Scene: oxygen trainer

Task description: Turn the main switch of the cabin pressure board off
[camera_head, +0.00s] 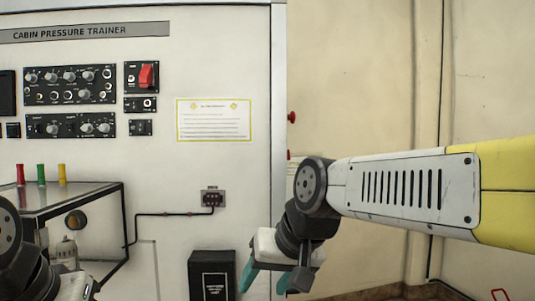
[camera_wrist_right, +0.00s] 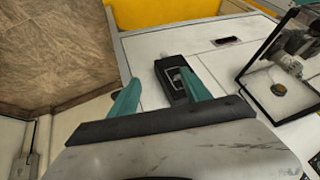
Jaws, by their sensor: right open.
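The cabin pressure board (camera_head: 200,60) is a white upright panel with a grey title strip. Its large red switch (camera_head: 146,76) sits on a small black plate at the upper middle. I cannot tell its on or off position. My right gripper (camera_head: 263,281) hangs low at the board's lower right edge, well below and to the right of the red switch. Its teal fingers are apart and empty; they also show in the right wrist view (camera_wrist_right: 160,95). My left gripper (camera_head: 75,288) shows only partly at the bottom left, with its fingers out of view.
Black knob panels (camera_head: 70,85) lie left of the red switch. A glass-topped case (camera_head: 80,195) with red, green and yellow pieces juts out at lower left. A black box (camera_head: 212,275) is near my right gripper. The space before the notice (camera_head: 213,120) is clear.

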